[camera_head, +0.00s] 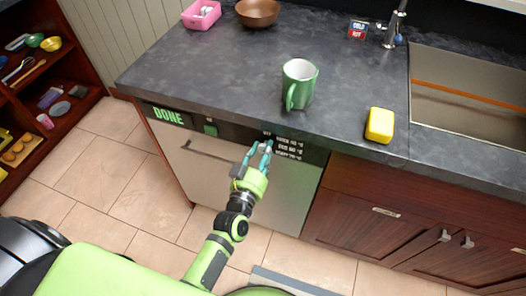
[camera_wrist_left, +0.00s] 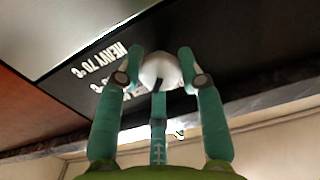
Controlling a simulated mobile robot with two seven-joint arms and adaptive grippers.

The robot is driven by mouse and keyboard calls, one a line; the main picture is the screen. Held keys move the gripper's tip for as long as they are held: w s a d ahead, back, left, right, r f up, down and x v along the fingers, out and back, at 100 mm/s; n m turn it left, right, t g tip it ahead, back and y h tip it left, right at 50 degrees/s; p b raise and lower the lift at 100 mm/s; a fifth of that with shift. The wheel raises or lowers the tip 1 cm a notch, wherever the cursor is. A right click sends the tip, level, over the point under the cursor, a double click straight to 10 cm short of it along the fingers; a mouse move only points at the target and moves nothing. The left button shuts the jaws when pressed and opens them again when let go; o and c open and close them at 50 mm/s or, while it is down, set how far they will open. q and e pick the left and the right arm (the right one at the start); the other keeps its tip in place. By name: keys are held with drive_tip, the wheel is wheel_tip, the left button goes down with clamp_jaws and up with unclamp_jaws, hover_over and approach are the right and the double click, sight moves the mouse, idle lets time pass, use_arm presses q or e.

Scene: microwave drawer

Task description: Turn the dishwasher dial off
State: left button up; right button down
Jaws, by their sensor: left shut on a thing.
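The dishwasher (camera_head: 290,195) has a silver front with a black control panel across its top. A lit sign at the panel's left end reads "DONE". The dial (camera_wrist_left: 160,70) is a round white knob with a dark mark, seen in the left wrist view. My left gripper (camera_head: 258,150) is at the right part of the panel. In the left wrist view its teal fingers (camera_wrist_left: 162,66) are shut on the dial, one on each side. In the head view the gripper covers the dial. My right gripper is not in view.
The dark countertop (camera_head: 210,75) overhangs just above the panel. A green mug (camera_head: 299,80) and a yellow sponge (camera_head: 380,125) stand near its front edge. The dishwasher handle (camera_head: 208,152) lies left of my gripper. Wooden cabinets (camera_head: 390,220) adjoin on the right.

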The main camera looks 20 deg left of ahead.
use_arm(q)
drive_tip(key=shift+f, duration=0.1)
drive_tip(key=n+p, duration=0.1)
drive_tip(key=n, duration=0.3)
drive_tip(key=shift+s, duration=0.1)
drive_tip(key=shift+d+f+n+p, duration=0.15)
drive_tip(key=shift+n+p, duration=0.15)
drive_tip(key=shift+n, duration=2)
drive_tip(key=o, duration=1.1)
drive_tip(key=shift+o, duration=0.2)
drive_tip(key=s, duration=1.2)
drive_tip(key=shift+a, duration=0.2)
